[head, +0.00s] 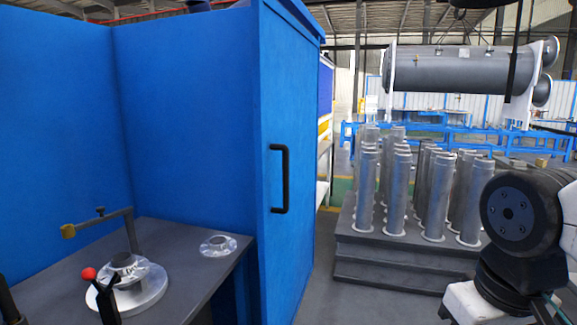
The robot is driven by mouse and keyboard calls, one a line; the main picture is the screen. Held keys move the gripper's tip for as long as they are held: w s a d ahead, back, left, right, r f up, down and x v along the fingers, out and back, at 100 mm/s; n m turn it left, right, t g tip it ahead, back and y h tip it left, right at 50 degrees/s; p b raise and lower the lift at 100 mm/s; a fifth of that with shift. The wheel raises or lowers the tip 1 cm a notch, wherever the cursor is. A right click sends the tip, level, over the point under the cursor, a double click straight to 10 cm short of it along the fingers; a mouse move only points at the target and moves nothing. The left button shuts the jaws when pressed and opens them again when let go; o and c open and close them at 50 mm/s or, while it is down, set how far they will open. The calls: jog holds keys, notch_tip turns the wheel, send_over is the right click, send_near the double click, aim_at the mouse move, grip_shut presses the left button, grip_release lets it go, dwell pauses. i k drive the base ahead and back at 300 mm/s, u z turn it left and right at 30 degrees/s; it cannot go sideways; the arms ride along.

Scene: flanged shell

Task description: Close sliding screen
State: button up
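The enclosure's front is open towards me, and the dark worktable inside shows. My arm is at the right edge, apart from the panel and handle. My gripper is not in view.
The worktable (195,264) carries a round metal fixture (133,287), a red-knobbed lever (100,290) and a flanged metal part (218,245). Several flanged metal tubes (437,200) stand on a grey stepped platform (398,262) at right. Some floor shows between panel and platform.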

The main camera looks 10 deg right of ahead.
aim_at(286, 60)
jog(key=z, duration=0.25)
jog(key=i, duration=1.1)
jog(key=u, duration=0.15)
